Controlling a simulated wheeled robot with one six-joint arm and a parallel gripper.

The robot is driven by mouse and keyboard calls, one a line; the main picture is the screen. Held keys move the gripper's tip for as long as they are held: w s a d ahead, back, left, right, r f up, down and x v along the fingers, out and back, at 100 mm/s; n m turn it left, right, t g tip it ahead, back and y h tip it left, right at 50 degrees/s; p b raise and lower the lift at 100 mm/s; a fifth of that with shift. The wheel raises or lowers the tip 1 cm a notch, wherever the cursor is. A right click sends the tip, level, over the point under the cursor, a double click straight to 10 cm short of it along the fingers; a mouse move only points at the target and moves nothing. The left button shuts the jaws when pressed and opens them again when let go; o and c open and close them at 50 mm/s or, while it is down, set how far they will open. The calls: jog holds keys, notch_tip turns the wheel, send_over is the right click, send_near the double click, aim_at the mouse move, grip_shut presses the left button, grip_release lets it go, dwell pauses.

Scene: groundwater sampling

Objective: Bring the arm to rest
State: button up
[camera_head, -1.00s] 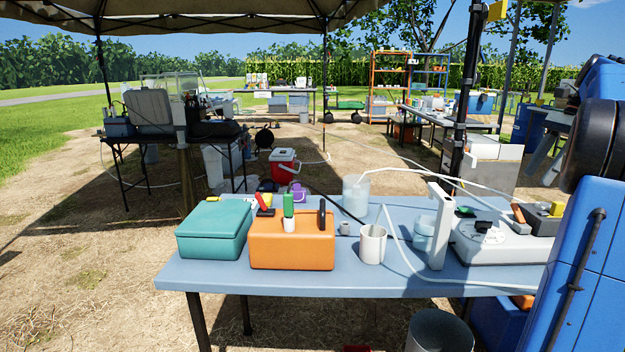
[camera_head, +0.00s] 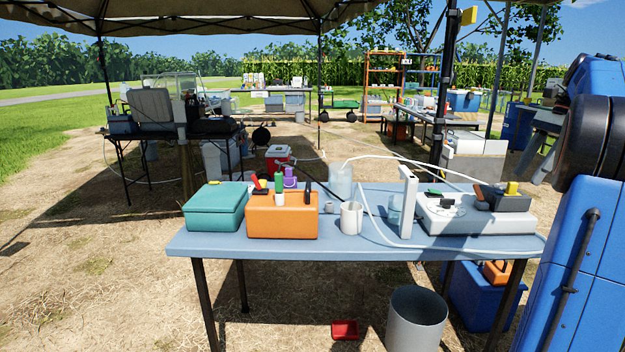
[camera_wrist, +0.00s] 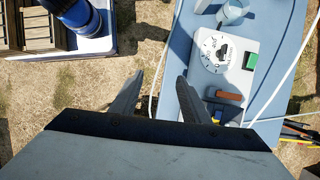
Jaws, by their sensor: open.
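My blue arm is folded at the right side of the head view. A light-grey device with a dial (camera_wrist: 222,52) lies on the table to the right of the fingers in the wrist view.
The blue table (camera_head: 350,250) holds a teal case (camera_head: 215,208), an orange box (camera_head: 281,216), a white cup (camera_head: 351,218) and tubing. A grey bin (camera_head: 416,320) and a red tray (camera_head: 345,330) are on the ground. Ground at left is open.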

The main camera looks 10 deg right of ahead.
jog(key=s+a+f+n+h, duration=0.1)
jog(key=a+f+n, duration=0.15)
jog(key=a, duration=0.65)
jog(key=s+a+f+n+h, duration=0.1)
jog(key=s+a+f+n, duration=0.15)
jog(key=a, duration=0.65)
jog(key=a+f+n+h, duration=0.1)
jog(key=a+n, duration=0.3)
jog(key=a, duration=0.4)
jog(key=s+a+f+n+t+h, duration=0.1)
jog(key=s+a+f+n+t, duration=0.2)
jog(key=s+a+f+n, duration=0.8)
jog(key=s+a+f, duration=0.4)
jog(key=s+f, duration=0.1)
jog(key=f, duration=0.2)
jog(key=shift+s+a+f+t, duration=0.15)
jog(key=shift+s+a+t, duration=0.1)
jog(key=shift+a+t, duration=0.15)
